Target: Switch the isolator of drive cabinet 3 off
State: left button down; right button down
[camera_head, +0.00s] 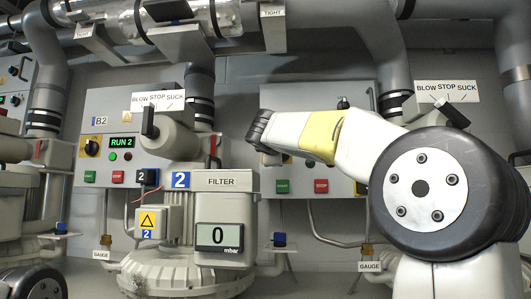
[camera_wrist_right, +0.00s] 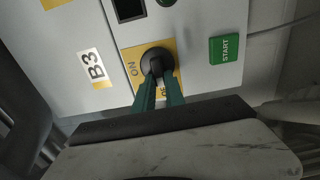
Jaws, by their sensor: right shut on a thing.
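Drive cabinet 3 (camera_head: 290,97) is the grey box behind my right arm in the head view. In the right wrist view its grey front (camera_wrist_right: 195,50) carries a white B3 label (camera_wrist_right: 95,68). Its isolator is a black rotary knob (camera_wrist_right: 156,58) on a yellow plate (camera_wrist_right: 130,56) marked ON at the left, with a partly covered OFF mark below. My right gripper (camera_wrist_right: 159,88) has its green fingers shut on the knob's handle. The fingers hide much of the handle, so its exact angle is unclear. The head view hides the isolator behind my right wrist. My left gripper is not in view.
A green START button (camera_wrist_right: 224,49) sits right of the isolator. Below my right wrist are a green button (camera_head: 282,186) and a red STOP button (camera_head: 321,186). Cabinet B2 (camera_head: 100,103) and blower 2 with its filter box (camera_head: 232,182) stand to the left.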

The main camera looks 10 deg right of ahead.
jog(key=shift+f, duration=0.1)
jog(key=c, duration=1.4)
grip_release()
jog(key=v, duration=0.7)
jog(key=shift+s, duration=0.4)
jog(key=shift+a, duration=0.15)
